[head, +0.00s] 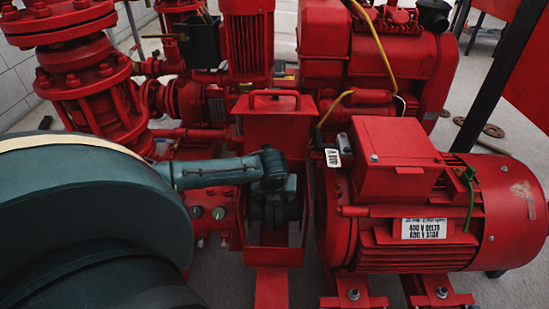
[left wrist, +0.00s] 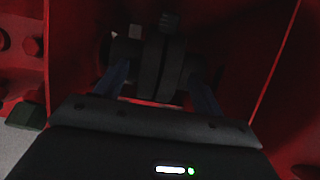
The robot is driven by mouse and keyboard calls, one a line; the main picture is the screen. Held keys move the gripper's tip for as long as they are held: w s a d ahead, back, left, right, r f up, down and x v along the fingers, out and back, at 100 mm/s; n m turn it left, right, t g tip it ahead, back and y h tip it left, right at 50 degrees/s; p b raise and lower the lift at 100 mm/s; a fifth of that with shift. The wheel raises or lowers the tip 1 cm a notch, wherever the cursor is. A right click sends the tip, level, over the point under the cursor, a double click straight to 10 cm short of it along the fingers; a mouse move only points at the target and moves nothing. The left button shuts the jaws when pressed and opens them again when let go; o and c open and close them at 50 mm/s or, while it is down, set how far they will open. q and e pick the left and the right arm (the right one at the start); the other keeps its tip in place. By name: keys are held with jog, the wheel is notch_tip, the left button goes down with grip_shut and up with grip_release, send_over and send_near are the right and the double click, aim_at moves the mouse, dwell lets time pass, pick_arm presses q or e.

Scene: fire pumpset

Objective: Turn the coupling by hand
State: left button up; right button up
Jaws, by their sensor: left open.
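The coupling (left wrist: 162,62) is a dark set of thick discs on a shaft inside a red guard. In the head view it is a dark shape (head: 272,212) low in the open front of the red guard (head: 276,128), partly hidden by my gripper. My left gripper (left wrist: 160,82) is open, with one bluish finger on each side of the coupling discs. In the head view, my left gripper (head: 276,183) is at the guard's opening, at the end of my teal arm. Whether the fingers touch the discs is too dark to tell. My right gripper is not in view.
A red motor (head: 420,215) with a terminal box (head: 395,158) stands close on the right. Red valves and pipes (head: 90,75) stand at the back left. A yellow cable (head: 380,50) hangs behind the motor. The guard walls leave little room around my gripper.

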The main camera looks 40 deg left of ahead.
pick_arm(q)
jog(key=shift+w+f, duration=0.1)
jog(key=shift+c, duration=0.2)
jog(key=c, duration=1)
jog(key=shift+o, duration=0.2)
